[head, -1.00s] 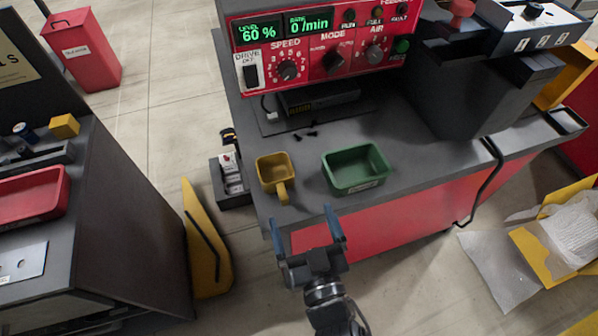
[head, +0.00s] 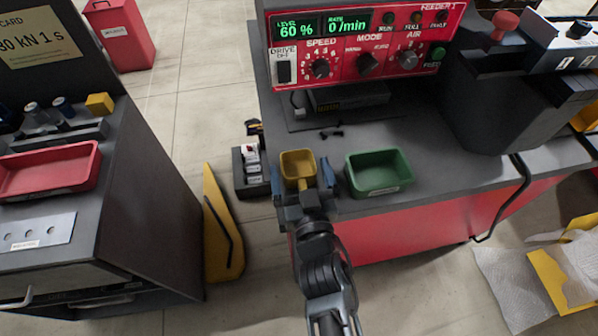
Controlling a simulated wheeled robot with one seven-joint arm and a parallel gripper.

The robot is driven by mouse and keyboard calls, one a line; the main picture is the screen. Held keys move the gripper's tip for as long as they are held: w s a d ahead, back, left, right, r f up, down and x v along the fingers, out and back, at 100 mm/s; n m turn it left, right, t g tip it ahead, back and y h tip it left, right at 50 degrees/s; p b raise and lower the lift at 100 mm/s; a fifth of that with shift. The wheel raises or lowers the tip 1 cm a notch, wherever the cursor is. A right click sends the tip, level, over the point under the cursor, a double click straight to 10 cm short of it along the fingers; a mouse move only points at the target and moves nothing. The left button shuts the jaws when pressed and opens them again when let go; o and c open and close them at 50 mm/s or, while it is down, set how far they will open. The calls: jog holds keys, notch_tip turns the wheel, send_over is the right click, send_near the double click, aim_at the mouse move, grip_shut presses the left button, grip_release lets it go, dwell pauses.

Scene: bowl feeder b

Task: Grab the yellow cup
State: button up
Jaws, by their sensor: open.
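The yellow cup (head: 298,165) stands upright on the dark grey bench top (head: 455,165), near its front left corner. Its handle, which pointed toward me, is now hidden behind my gripper. My gripper (head: 302,180) is open, with one blue finger at the left of the cup's near side and the other at its right. The fingers look close to the cup, but I cannot tell whether they touch it. The cup's lower near part is partly covered by my gripper.
A green bin (head: 379,172) stands close to the right of the cup. The red control panel (head: 360,45) rises behind, with small dark parts (head: 331,133) on the bench before it. A separate bench at left holds a red tray (head: 50,168).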

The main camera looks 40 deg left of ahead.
jog(key=shift+c, duration=0.3)
jog(key=c, duration=1)
jog(key=shift+c, duration=0.2)
